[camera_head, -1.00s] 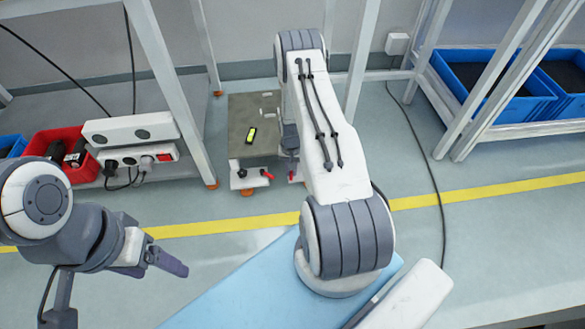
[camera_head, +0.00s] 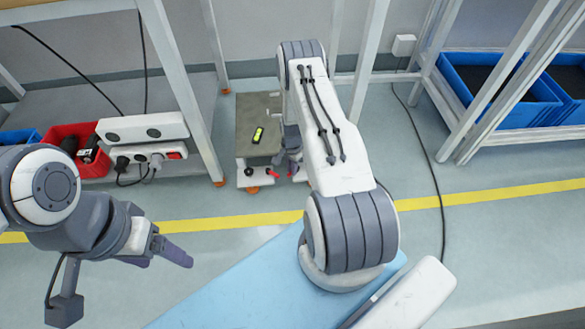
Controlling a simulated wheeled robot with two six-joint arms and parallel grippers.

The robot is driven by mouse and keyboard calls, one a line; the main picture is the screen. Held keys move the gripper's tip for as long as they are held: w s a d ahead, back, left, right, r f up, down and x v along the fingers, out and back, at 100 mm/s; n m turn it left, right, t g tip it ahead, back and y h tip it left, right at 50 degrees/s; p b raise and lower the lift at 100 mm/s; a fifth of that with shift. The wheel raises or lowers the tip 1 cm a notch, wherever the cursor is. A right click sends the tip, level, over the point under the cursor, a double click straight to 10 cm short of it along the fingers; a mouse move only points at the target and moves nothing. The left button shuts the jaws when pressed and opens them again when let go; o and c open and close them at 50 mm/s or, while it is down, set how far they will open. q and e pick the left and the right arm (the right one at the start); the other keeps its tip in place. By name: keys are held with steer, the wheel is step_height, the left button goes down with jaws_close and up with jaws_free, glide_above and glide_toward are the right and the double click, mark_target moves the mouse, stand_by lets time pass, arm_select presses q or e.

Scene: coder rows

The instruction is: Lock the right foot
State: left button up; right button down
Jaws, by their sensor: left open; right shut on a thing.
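A low cart (camera_head: 257,112) with a grey-brown top and white front stands on the floor between the shelf frames. Another red lever (camera_head: 297,172), at the right foot, is mostly hidden behind my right arm. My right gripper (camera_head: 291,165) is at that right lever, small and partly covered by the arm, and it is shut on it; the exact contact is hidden. My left gripper (camera_head: 170,250) is open and empty above the floor at the lower left, away from the cart.
A yellow-black device (camera_head: 258,135) lies on the cart top. A shelf (camera_head: 176,70) with a power strip (camera_head: 146,156) and red bin (camera_head: 66,134) stands left. Blue bins (camera_head: 497,88) sit on a rack at right. A cable (camera_head: 432,170) crosses the floor.

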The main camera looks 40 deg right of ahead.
stand_by(0.4)
steer(key=c, duration=0.9)
jaws_free()
steer(key=shift+r, duration=0.15)
step_height(320, 180, up, 10)
steer(key=p, duration=0.5)
steer(key=shift+r, duration=0.1)
